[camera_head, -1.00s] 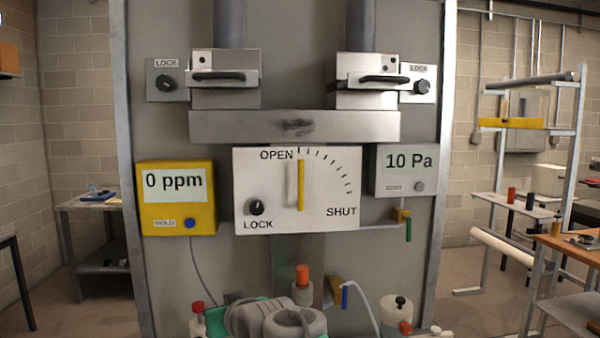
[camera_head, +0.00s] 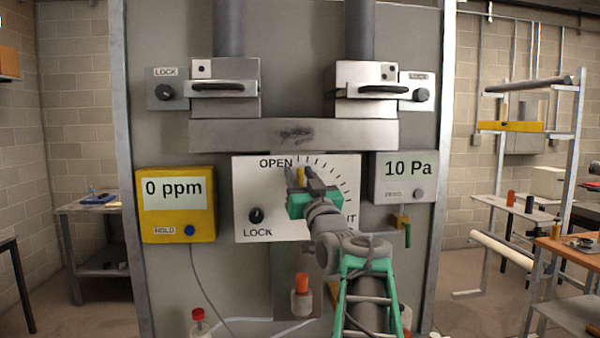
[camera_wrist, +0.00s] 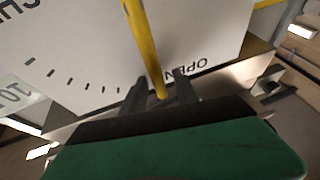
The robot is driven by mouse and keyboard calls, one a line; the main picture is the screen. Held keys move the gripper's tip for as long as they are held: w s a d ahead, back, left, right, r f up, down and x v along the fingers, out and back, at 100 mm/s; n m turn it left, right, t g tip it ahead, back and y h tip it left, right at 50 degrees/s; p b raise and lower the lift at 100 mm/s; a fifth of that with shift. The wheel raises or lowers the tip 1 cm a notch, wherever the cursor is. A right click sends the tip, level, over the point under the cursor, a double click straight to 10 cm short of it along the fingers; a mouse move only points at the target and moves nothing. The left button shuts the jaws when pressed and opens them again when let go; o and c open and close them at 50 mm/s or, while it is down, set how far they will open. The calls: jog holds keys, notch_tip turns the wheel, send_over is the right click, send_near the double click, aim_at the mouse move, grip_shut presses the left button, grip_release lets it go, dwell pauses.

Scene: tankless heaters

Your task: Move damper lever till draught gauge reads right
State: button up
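The damper lever is a yellow bar (camera_head: 301,175) on a white dial plate (camera_head: 255,190) marked OPEN, SHUT and LOCK. It stands upright near the OPEN end of the tick marks. My gripper (camera_head: 304,181) is in front of the dial and hides the lever's lower part. In the wrist view, my gripper's dark fingers (camera_wrist: 158,82) stand on either side of the yellow lever (camera_wrist: 147,45), with gaps showing, so they look open around its end. The draught gauge (camera_head: 405,177) at the right reads 10 Pa. The black LOCK knob (camera_head: 256,216) is at the dial's lower left.
A yellow meter (camera_head: 177,204) left of the dial reads 0 ppm. Above are two metal boxes with black handles (camera_head: 217,88) (camera_head: 384,88) and LOCK knobs beside them. A small green-handled valve (camera_head: 406,232) sits below the gauge. Bottles (camera_head: 301,297) stand below the dial.

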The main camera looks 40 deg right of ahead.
jog(key=shift+c, duration=0.3)
grip_shut()
dwell(1.1)
